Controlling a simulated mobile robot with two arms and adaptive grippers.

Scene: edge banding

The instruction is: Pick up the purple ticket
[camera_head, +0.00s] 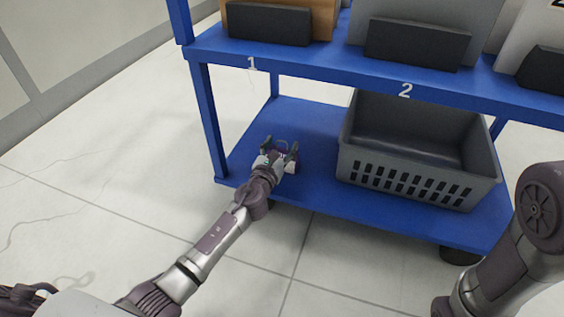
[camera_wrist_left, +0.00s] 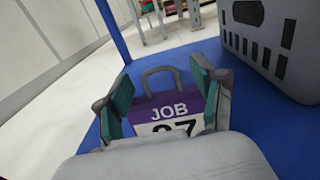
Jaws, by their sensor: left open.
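The purple ticket (camera_wrist_left: 168,108) shows in the left wrist view, with "JOB" and a partly hidden number on it and a grey loop at its top. It is on the blue lower shelf (camera_head: 315,150) of the cart, left of the grey basket. In the head view only a small purple bit of it shows between the fingers. My left gripper (camera_head: 280,148) is open, and its two fingers (camera_wrist_left: 168,98) stand on either side of the ticket. The ticket's lower part is hidden behind my gripper's body. My right gripper is out of view; only part of my right arm shows.
A grey slotted basket (camera_head: 400,180) stands on the lower shelf to the right. A blue post (camera_head: 208,120) rises at the left. The floor to the left is clear.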

